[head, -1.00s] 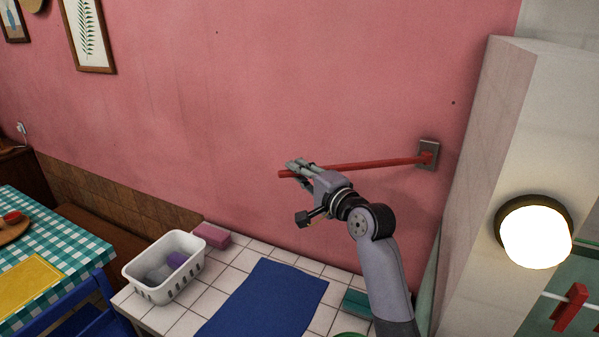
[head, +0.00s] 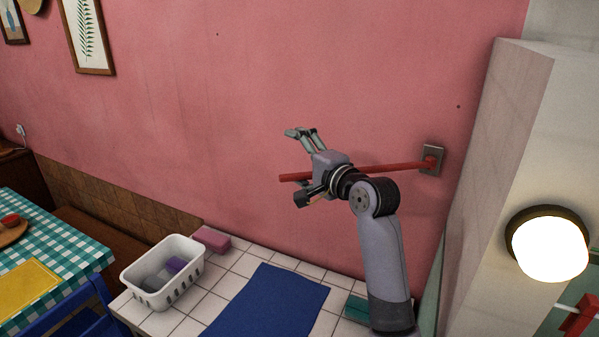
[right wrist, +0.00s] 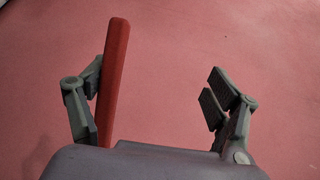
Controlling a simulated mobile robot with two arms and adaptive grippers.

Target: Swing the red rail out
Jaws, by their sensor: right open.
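The red rail (head: 391,168) runs left from a small grey wall bracket (head: 432,159) to a free end left of my right gripper. I cannot tell how far it stands out from the wall. My right gripper (head: 297,158) is open at the rail's free end, with fingers above and below the rail. In the right wrist view the rail (right wrist: 116,70) lies between the spread fingers of the gripper (right wrist: 155,95), close against the left finger; I cannot tell if they touch. The right finger is well apart from it. My left gripper is not in view.
Below are a white tiled counter (head: 235,262) with a blue mat (head: 268,303), a white basket (head: 157,293) and a pink block (head: 211,239). A pale pillar (head: 500,150) with a round lamp (head: 549,245) stands right. The wall above the rail is clear.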

